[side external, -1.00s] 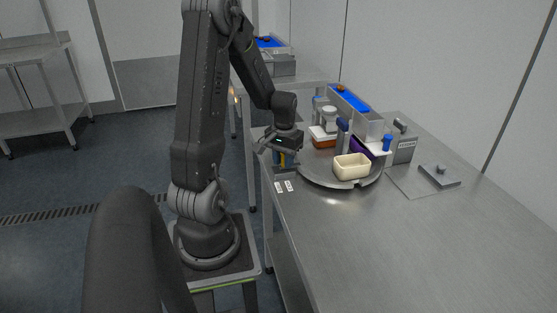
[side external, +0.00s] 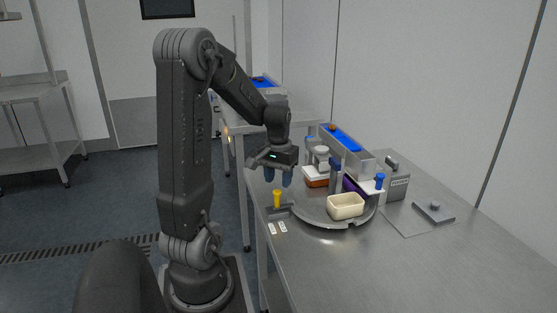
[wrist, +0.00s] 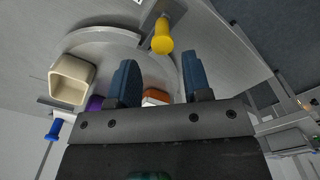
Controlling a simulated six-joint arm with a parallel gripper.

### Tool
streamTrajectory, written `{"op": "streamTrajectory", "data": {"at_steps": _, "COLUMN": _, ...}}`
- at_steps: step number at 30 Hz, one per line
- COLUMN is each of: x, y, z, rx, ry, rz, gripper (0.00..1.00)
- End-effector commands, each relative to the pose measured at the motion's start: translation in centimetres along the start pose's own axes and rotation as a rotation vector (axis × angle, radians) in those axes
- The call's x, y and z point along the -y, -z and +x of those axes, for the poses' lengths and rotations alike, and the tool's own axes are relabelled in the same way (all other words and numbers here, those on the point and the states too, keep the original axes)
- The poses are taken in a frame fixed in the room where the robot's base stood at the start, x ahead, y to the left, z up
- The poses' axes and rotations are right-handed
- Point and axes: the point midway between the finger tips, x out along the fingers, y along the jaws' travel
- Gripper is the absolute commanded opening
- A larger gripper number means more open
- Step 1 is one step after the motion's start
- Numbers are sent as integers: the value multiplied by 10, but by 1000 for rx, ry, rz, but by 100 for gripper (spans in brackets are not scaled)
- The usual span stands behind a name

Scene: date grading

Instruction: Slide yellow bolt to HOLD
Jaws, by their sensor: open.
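The yellow bolt (side external: 277,199) stands upright on a small grey mount at the near left edge of the round plate. Two small white labels (side external: 276,227) lie on the table just in front of it; their text is too small to read, so I cannot tell which is HOLD. My gripper (side external: 279,178) is open and empty, above and slightly behind the bolt, with its blue fingers pointing down. In the wrist view the yellow bolt (wrist: 162,38) shows beyond the gap between my fingertips (wrist: 158,62), apart from both fingers.
A cream tub (side external: 346,207) sits on the round grey plate (side external: 312,216). Behind it are a dark blue-capped post (side external: 335,172), a white-and-brown stack (side external: 317,176) and a blue-topped conveyor (side external: 345,139). A blue knob (side external: 380,181) stands at right. The front table is clear.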

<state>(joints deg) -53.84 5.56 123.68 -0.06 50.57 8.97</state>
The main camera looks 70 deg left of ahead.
Motion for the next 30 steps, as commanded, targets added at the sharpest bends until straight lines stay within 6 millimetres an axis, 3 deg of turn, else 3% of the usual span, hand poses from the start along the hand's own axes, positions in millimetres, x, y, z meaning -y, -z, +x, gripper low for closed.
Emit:
{"op": "streamTrajectory", "data": {"at_steps": 4, "x": 0, "y": 1, "z": -32, "rx": -6, "ry": 1, "rz": 0, "gripper": 45}}
{"op": "streamTrajectory", "data": {"at_steps": 10, "x": 0, "y": 0, "z": -58, "rx": -2, "ry": 0, "rz": 0, "gripper": 45}}
{"op": "streamTrajectory", "data": {"at_steps": 30, "x": -5, "y": -2, "z": -66, "rx": -7, "ry": 0, "rz": 12, "gripper": 45}}
